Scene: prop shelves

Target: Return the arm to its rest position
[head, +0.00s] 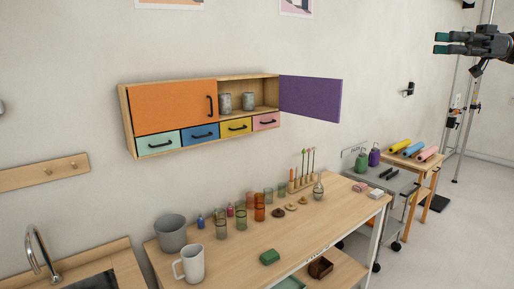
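My gripper (441,43) is at the upper right, held high in front of the pale wall and pointing left. Its two dark fingers with teal tips lie one above the other with a gap between them, and I see nothing held in it. My arm runs out of view at the right edge. The gripper is apart from the wall cabinet (124,123) and high above the wooden table (222,266).
The cabinet's purple door (311,98) stands open; its orange door (174,107) is shut. Cups, a grey bucket (171,233) and a white mug (190,264) stand on the table. A grey cart (402,179) and a stand with coloured rolls (428,153) are at right.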

